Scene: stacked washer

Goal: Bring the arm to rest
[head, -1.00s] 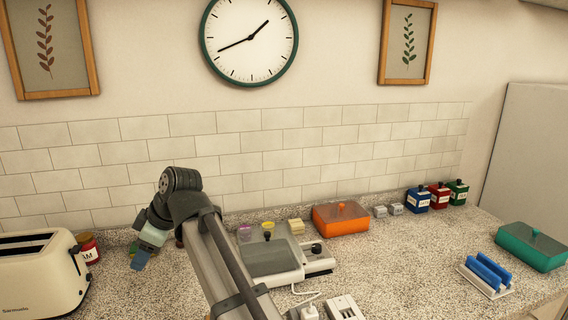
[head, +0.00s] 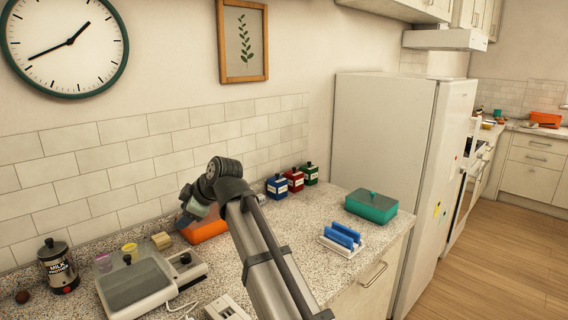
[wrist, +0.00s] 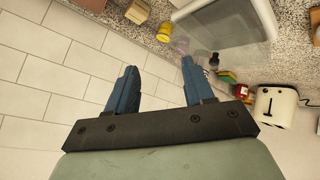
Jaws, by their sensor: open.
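My gripper (head: 186,221) hangs at the end of my folded arm, above the counter. In the head view it overlaps the orange box (head: 207,232), which is partly hidden behind it. In the wrist view my gripper (wrist: 158,78) shows two blue fingers spread apart with nothing between them. The white tiled wall (wrist: 55,55) lies beyond the fingers.
A white fridge (head: 380,130) stands right. Wood floor (head: 490,235) is clear. A toaster (wrist: 275,106) shows in the wrist view.

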